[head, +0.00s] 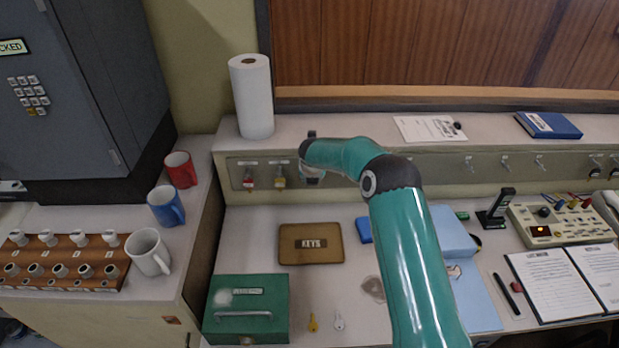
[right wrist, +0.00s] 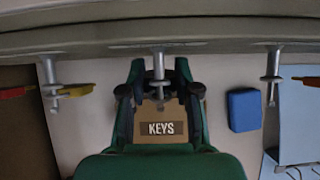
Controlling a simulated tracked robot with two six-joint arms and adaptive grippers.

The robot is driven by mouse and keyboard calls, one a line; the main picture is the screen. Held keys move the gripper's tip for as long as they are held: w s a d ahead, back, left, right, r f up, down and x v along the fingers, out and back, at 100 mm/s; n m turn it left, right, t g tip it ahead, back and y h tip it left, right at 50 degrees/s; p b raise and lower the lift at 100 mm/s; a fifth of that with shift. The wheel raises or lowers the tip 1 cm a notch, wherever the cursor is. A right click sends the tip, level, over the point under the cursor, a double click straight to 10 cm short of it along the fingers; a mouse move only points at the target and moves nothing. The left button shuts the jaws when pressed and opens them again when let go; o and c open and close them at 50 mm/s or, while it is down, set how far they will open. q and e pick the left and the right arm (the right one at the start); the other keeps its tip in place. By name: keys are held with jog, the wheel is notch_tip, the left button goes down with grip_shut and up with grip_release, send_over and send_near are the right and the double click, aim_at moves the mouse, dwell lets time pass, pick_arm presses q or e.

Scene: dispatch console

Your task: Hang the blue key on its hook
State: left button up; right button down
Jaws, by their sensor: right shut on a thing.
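My right gripper (head: 312,165) is at the hook rail (head: 232,172), just right of the hanging yellow-tagged key (head: 280,177). In the right wrist view its fingers (right wrist: 160,100) stand on both sides of a metal hook (right wrist: 158,68). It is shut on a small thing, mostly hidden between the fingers. I take this as the blue key, since no blue key shows elsewhere, but its colour cannot be made out. Whether it touches the hook cannot be told. My left gripper is out of view.
A red-tagged key (head: 249,180) hangs at the rail's left end. A paper roll (head: 252,100) stands above.

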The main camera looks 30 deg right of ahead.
jog(key=shift+w+d+r, duration=0.25)
jog(key=shift+w+d, duration=0.05)
jog(key=c, duration=0.7)
grip_release()
jog(key=shift+f, duration=0.1)
jog(key=shift+c, duration=0.2)
jog(key=shift+f, duration=0.1)
jog(key=shift+a+f, duration=0.1)
jog(key=shift+f, duration=0.05)
jog(key=p+v, duration=0.1)
jog(key=v, duration=0.5)
jog(key=shift+s, duration=0.15)
jog(key=shift+a+f, duration=0.1)
